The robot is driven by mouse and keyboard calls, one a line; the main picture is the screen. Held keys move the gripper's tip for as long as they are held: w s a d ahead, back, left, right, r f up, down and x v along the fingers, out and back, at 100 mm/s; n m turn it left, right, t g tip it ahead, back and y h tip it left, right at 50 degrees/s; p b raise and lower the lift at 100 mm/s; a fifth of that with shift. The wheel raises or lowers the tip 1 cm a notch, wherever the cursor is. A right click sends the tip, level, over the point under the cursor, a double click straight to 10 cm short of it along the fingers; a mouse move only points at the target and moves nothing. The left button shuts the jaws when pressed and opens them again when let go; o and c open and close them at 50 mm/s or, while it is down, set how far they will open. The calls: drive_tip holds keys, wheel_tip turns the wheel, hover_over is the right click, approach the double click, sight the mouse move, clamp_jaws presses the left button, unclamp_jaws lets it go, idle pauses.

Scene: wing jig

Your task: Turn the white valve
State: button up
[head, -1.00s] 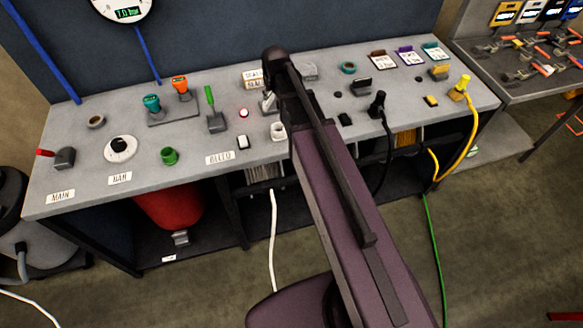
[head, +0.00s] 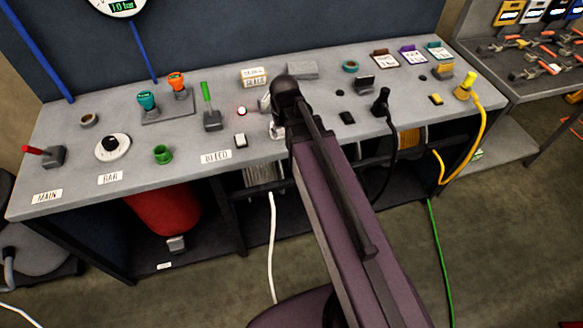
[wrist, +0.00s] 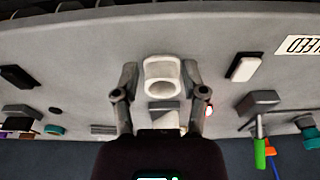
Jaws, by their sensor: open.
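A white, hollow round fitting (wrist: 161,88) stands on the grey bench, seen in the wrist view between my gripper's two fingers. My gripper (wrist: 160,76) is open, with one finger on each side of the fitting. I cannot tell whether either finger touches it. In the head view the fitting (head: 277,130) is partly hidden by my arm, right of the BLEED label. A white round dial (head: 112,148) with a black centre sits further left, behind the BAR label. I cannot tell from the pictures which one is called the valve.
A small white rocker switch (head: 240,140) stands left of the fitting; it also shows in the wrist view (wrist: 244,68). A black plug (head: 381,102) is right of my arm.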

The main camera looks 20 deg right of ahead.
drive_tip(key=s+f+g+b, duration=0.1)
drive_tip(key=s+f+b, duration=0.3)
drive_tip(key=s, duration=0.5)
drive_tip(key=shift+s+f+g, duration=0.2)
drive_tip(key=shift+f+g, duration=0.1)
drive_tip(key=shift+f, duration=0.05)
drive_tip(key=shift+a, duration=0.1)
wheel_tip(320, 180, up, 16)
drive_tip(key=f+m+p, duration=0.1)
drive_tip(key=m+p, duration=0.7)
drive_tip(key=p, duration=0.8)
hover_over(268, 95)
drive_tip(key=shift+w+a+r+b, duration=0.1)
drive_tip(key=shift+r+b, duration=0.15)
drive_tip(key=shift+b, duration=0.05)
drive_tip(key=shift+f, duration=0.2)
wheel_tip(268, 95, down, 14)
drive_tip(key=b, duration=1.3)
drive_tip(key=shift+r+b, duration=0.25)
drive_tip(key=shift+b, duration=0.15)
